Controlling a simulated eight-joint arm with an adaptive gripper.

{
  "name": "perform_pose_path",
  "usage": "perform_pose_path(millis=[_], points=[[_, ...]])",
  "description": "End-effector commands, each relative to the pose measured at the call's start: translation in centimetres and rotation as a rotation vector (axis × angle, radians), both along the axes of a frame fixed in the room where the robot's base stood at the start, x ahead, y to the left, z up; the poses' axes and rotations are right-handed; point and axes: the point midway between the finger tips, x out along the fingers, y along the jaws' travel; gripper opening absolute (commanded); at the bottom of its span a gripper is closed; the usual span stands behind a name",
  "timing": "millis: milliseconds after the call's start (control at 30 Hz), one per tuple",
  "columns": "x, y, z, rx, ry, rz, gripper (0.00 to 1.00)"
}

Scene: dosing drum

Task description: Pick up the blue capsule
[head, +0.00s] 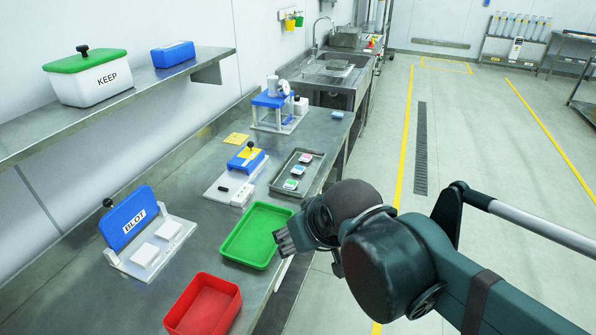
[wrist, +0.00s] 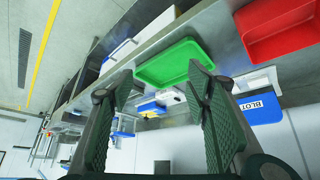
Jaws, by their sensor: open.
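I cannot make out a blue capsule for certain in either view. A stand with a blue top and a white drum-like part (head: 272,88) is on the bench farther back. My gripper (head: 283,240) is at the right edge of the green tray in the head view, over the bench's front edge. In the wrist view my gripper (wrist: 158,72) has its two fingers spread wide, with nothing between them.
The green tray (head: 240,258) and red tray (head: 186,327) sit on the bench front. A metal tray (head: 312,182) holds several small coloured items. The blue BLOT press (head: 122,210) stands left. A shelf above holds a KEEP box (head: 85,88) and blue box (head: 173,54).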

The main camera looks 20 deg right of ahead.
Motion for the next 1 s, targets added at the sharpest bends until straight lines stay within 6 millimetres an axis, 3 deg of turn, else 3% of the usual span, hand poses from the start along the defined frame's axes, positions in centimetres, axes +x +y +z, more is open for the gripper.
perform_pose_path(millis=[500,1000], points=[[6.6,-1.6,4.7,-0.121,0.083,0.16,0.48],[14.2,-3.7,7.6,-0.23,0.173,0.345,0.48]])
